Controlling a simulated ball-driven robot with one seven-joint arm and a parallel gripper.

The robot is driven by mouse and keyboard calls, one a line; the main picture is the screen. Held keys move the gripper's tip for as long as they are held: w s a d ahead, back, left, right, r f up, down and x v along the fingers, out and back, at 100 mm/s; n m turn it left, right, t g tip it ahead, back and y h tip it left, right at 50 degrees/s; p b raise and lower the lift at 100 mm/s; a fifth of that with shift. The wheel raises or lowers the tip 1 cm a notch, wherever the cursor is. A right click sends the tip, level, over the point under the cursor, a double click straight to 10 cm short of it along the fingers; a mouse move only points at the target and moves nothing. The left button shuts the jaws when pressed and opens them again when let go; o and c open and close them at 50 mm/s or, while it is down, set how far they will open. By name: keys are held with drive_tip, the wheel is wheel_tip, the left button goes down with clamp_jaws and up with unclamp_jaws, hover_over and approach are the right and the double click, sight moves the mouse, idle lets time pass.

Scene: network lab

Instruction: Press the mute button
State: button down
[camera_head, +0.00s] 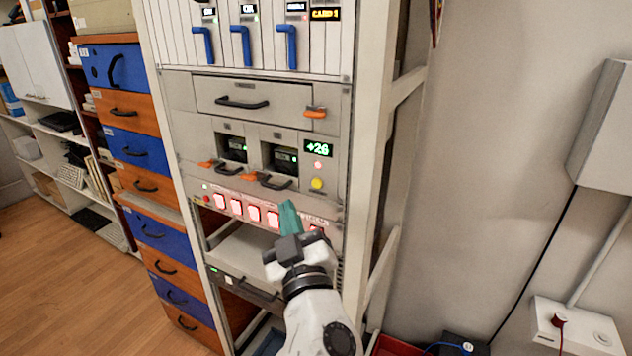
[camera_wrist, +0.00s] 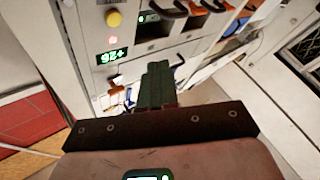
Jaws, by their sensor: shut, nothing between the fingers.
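A round yellow button (camera_head: 317,184) sits on the rack's control panel, below a lit red light (camera_head: 318,165) and a green "+26" display (camera_head: 318,149). I cannot read a mute label on it. The yellow button (camera_wrist: 114,19) also shows at the upper left of the wrist view. A strip below holds several lit red-and-white switches (camera_head: 254,213); its lettering is too small to read. My gripper (camera_head: 288,208) is shut and empty, with teal fingers in front of this strip, below and left of the yellow button. The fingers (camera_wrist: 157,75) hide part of the strip.
Black-handled modules with orange latches (camera_head: 250,176) sit left of the yellow button. A drawer (camera_head: 253,99) is above, an open shelf (camera_head: 243,248) below. The rack's side post (camera_head: 366,180) stands close right of my gripper. Blue and orange drawers (camera_head: 138,150) stand left.

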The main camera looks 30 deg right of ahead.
sight(318, 183)
drive_tip(key=shift+w+d+p, duration=0.1)
drive_tip(key=shift+w+d, duration=0.55)
drive_tip(key=shift+d, duration=0.25)
drive_tip(key=shift+w+d+p, duration=0.1)
drive_tip(key=shift+w+d, duration=0.55)
drive_tip(key=shift+d, duration=0.25)
drive_tip(key=shift+w+d+p, duration=0.1)
drive_tip(key=shift+w+d, duration=0.55)
drive_tip(key=shift+d, duration=0.25)
drive_tip(key=shift+d, duration=0.1)
drive_tip(key=shift+w+d, duration=0.2)
drive_tip(key=shift+d, duration=0.05)
drive_tip(key=shift+w+d, duration=0.25)
drive_tip(key=shift+d, duration=0.05)
idle(0.7)
idle(0.4)
drive_tip(key=shift+s+a+b, duration=0.4)
drive_tip(key=shift+s+a, duration=0.1)
drive_tip(key=shift+a, duration=0.15)
